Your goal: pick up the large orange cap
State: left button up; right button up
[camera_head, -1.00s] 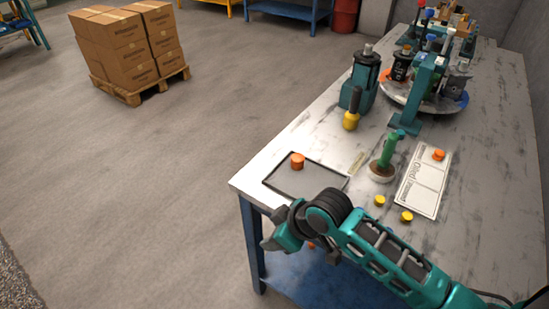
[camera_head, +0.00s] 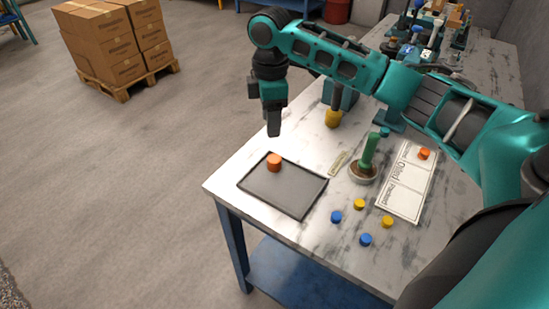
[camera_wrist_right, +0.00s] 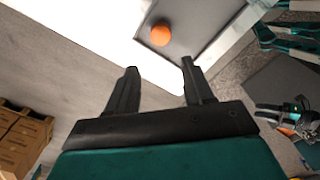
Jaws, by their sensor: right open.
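The large orange cap (camera_head: 274,162) stands on the dark grey tray (camera_head: 300,196), near its back left corner. My right gripper (camera_head: 273,130) points down above and just behind the cap, apart from it. In the right wrist view the cap (camera_wrist_right: 160,35) shows beyond the fingertips, between their lines. The right gripper (camera_wrist_right: 158,65) is open there, with nothing between its fingers. A smaller orange cap (camera_head: 424,153) lies on the white sheet to the right. My left gripper is not in the head view.
A green-handled tool in a round bowl (camera_head: 363,174) stands right of the tray. Blue caps (camera_head: 336,216) and yellow caps (camera_head: 387,222) lie near the front edge. A yellow-based part (camera_head: 333,117) stands behind. Stacked cartons (camera_head: 112,42) stand on the floor.

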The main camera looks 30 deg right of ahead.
send_over(273, 158)
notch_tip(273, 158, down, 7)
jog(key=shift+w+f+b, duration=0.1)
jog(key=shift+f+b, duration=0.1)
jog(key=shift+b, duration=0.25)
jog(key=f, duration=0.5)
jog(key=shift+s+f+b, duration=0.1)
jog(key=shift+s+b, duration=0.1)
jog(key=shift+b, duration=0.1)
jog(key=c, duration=0.8)
